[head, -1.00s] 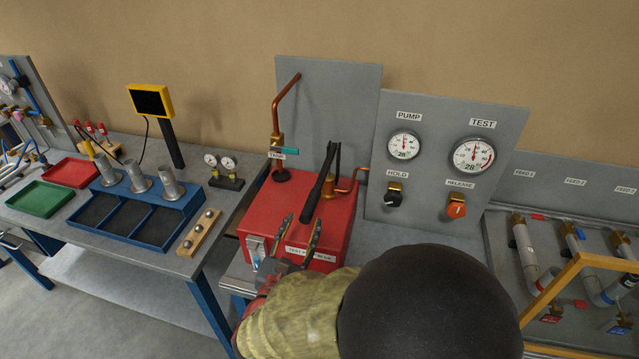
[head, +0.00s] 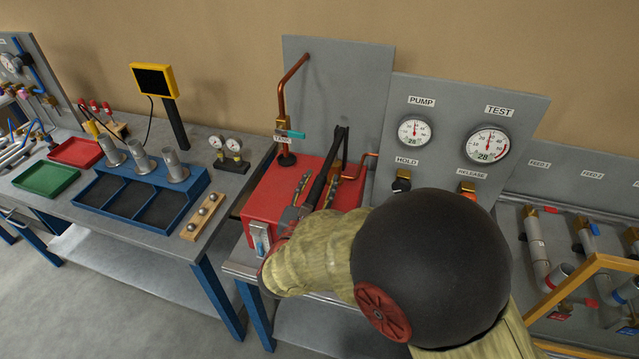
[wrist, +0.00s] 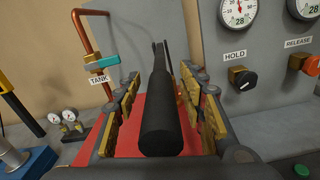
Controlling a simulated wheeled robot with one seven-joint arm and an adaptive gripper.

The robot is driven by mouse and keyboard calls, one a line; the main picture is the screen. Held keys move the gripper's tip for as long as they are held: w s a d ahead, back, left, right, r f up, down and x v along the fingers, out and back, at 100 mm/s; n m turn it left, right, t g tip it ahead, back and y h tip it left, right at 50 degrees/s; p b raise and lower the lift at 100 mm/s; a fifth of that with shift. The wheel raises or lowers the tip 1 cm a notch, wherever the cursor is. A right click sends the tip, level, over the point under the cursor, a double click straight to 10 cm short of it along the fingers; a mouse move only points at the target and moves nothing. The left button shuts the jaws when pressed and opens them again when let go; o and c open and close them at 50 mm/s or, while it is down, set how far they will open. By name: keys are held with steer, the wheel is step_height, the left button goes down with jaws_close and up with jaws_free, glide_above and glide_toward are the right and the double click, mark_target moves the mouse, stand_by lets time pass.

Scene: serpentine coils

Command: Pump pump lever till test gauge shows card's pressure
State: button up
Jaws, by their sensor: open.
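The black pump lever (head: 325,170) rises from the red pump box (head: 265,200). In the wrist view the lever's grip end (wrist: 172,125) points at the camera between my fingers, with gaps on both sides. My gripper (head: 318,182) is open around the lever, not closed on it. The test gauge (head: 487,145) and the pump gauge (head: 414,131) are on the grey panel; both display 28 below their dials. The fine needle readings are too small to tell. I see no card that I can read.
The hold knob (wrist: 242,78) and the orange release knob (wrist: 311,64) sit under the gauges. A copper pipe with a teal-handled tank valve (head: 290,134) stands behind the box. A bench with a blue tray (head: 130,238) is at the left.

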steer(key=shift+w, duration=0.1)
steer(key=shift+c, duration=1.1)
steer(key=c, duration=0.7)
jaws_close()
